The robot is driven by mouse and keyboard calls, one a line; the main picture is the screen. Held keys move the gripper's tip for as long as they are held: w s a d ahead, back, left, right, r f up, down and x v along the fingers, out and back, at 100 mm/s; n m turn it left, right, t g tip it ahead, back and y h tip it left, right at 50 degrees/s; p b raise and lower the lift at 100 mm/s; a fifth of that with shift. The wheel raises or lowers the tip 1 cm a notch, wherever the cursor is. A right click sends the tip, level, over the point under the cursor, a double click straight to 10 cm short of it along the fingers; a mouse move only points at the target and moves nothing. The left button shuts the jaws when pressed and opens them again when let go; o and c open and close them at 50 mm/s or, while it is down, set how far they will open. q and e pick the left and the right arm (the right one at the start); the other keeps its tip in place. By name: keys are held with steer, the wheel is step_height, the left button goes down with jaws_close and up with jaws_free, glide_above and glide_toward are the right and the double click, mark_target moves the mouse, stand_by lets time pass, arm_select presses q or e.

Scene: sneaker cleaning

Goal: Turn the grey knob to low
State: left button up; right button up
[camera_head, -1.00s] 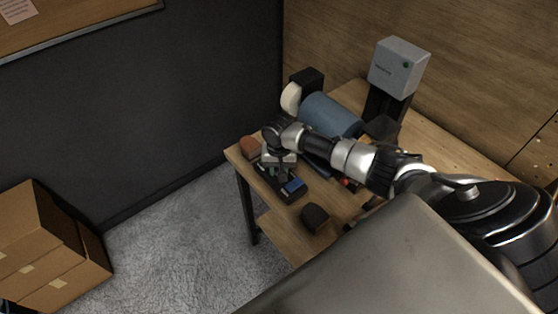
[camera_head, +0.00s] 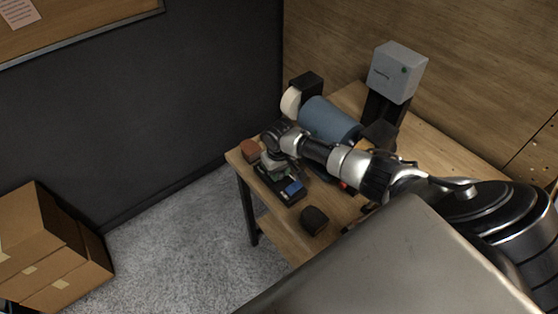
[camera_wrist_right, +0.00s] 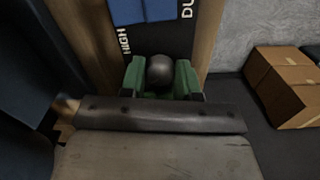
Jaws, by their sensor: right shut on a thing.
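The grey knob (camera_wrist_right: 160,70) is a dark rounded knob on a black panel (camera_wrist_right: 175,38) in the right wrist view. White lettering reading "HIGH" is left of it, and "DU", cut off at the top edge, is to its upper right. My right gripper (camera_wrist_right: 161,78) has its green fingertips on both sides of the knob and is shut on it. In the head view my right gripper (camera_head: 270,167) is down at the black device (camera_head: 267,183), and it hides the knob there. No "LOW" mark can be read. My left gripper is not in view.
The wooden table (camera_head: 345,205) also holds a reddish-brown block (camera_head: 250,150), a dark brush-like block (camera_head: 314,220), a blue cylinder (camera_head: 330,119) and a grey box (camera_head: 399,72) on a black stand. A blue patch (camera_head: 293,187) lies on the device. Cardboard boxes (camera_head: 40,250) stand at left.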

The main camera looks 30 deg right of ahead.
stand_by(0.3)
steer(key=o, duration=0.9)
step_height(320, 180, up, 11)
steer(key=shift+f+b, duration=0.1)
steer(key=shift+b, duration=0.65)
